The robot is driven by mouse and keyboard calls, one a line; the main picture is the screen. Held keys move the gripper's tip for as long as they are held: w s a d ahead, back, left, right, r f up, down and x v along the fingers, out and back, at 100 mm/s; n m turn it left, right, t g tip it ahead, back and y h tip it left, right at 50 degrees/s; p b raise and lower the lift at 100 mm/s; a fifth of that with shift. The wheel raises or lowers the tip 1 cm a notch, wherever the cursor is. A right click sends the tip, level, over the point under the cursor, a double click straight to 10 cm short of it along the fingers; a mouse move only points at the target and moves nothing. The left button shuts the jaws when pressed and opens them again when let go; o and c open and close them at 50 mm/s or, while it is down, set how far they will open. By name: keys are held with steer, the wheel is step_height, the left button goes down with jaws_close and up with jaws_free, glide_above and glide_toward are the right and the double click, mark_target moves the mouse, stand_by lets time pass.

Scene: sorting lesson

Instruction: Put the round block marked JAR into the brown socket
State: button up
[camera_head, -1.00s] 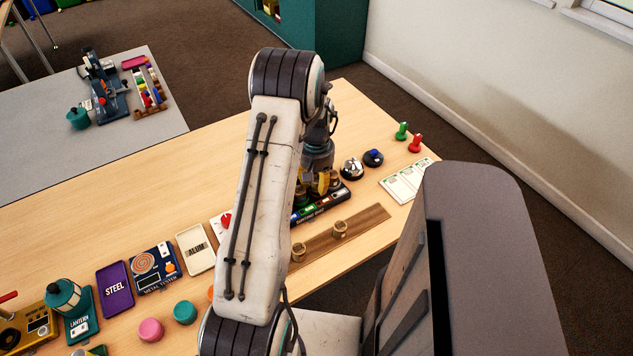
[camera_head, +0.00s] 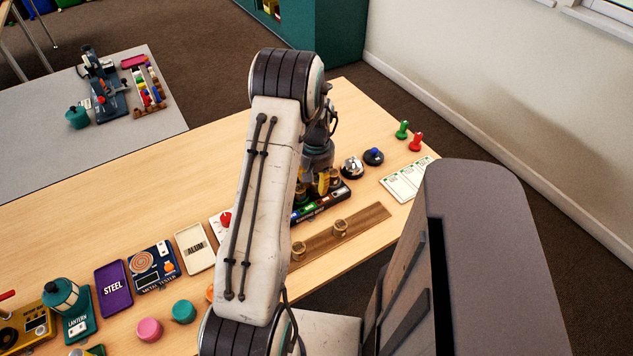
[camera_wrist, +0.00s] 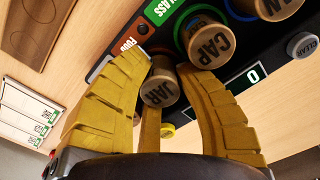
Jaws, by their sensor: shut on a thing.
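The round wooden block marked JAR (camera_wrist: 159,88) sits between the yellow fingers of my gripper (camera_wrist: 163,72) in the wrist view. My gripper is shut on it, and the block's lettered end faces the camera. The block is at the edge of the black sorting board (camera_wrist: 240,84), close to the label FOOD. I cannot tell whether it touches the board. In the head view my gripper (camera_head: 324,185) is over the board (camera_head: 322,206), and the JAR block cannot be made out there. I cannot pick out the brown socket; the fingers and blocks cover part of the board.
A block marked CAP (camera_wrist: 207,42) stands beside the JAR block, with another lettered block (camera_wrist: 275,8) past it. A brown wooden strip (camera_head: 372,218) with two round blocks lies in front of the board. A bell (camera_head: 352,167) and white cards (camera_head: 407,180) are to the right.

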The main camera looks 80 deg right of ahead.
steer(key=shift+f, duration=0.2)
steer(key=o, duration=0.5)
steer(key=shift+o, duration=0.2)
steer(key=shift+r+p, duration=3.35)
steer(key=shift+r, duration=2.15)
steer(key=shift+r, duration=0.15)
step_height(320, 180, up, 6)
steer(key=p, duration=0.4)
glide_above(317, 179)
